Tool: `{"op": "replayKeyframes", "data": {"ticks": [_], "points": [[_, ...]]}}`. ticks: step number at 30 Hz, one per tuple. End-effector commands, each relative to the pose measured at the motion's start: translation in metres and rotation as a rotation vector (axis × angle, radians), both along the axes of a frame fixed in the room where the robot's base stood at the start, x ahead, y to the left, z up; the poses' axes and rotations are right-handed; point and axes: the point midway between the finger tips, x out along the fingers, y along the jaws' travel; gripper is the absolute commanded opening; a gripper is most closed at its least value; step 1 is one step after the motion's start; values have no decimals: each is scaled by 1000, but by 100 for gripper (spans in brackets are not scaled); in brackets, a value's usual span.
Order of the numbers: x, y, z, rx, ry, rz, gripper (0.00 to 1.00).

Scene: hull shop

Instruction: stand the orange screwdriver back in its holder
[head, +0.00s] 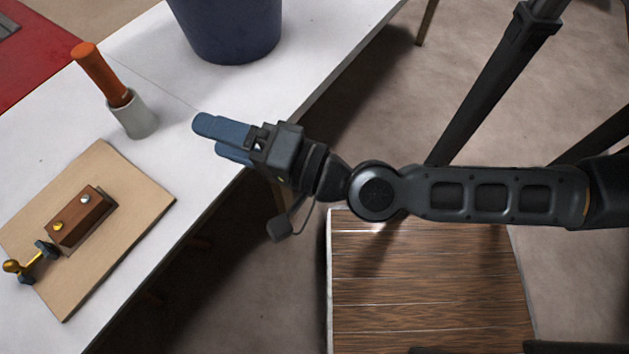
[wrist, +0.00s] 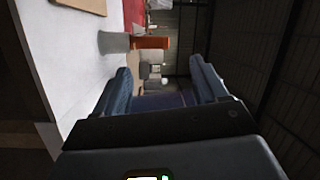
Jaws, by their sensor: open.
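The orange screwdriver (head: 100,74) stands handle up in its grey round holder (head: 137,117) on the white table. A narrow dark band shows between handle and holder rim; the lower part is hidden inside. In the wrist view the orange handle (wrist: 151,42) and the holder (wrist: 114,42) line up, with no clear tilt between them. My gripper (head: 211,138) has blue fingers and is over the table's near edge, to the right of the holder and apart from it. In the wrist view my gripper (wrist: 160,68) is open, with nothing between its fingers.
A dark blue bin (head: 228,28) stands at the back of the white table (head: 215,170). A tan board (head: 135,205) at the left carries a brown block (head: 80,217) and a brass-coloured fitting (head: 22,265). The table between holder and gripper is clear. A wooden-topped surface (head: 425,285) is below my arm.

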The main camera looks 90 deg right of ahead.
Motion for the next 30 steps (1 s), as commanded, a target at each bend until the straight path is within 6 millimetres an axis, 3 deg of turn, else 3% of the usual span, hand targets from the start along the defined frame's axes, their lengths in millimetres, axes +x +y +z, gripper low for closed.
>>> {"op": "replayKeyframes", "data": {"ticks": [1, 6, 13, 18, 30], "points": [[-17, 11, -2, -142, 77, 39, 72], [-64, 42, -5, -668, 297, 197, 72], [-109, 64, -9, -1171, 461, 377, 72], [-120, 68, -10, -1300, 494, 425, 72], [-119, 68, -10, -1305, 493, 425, 72]]}}
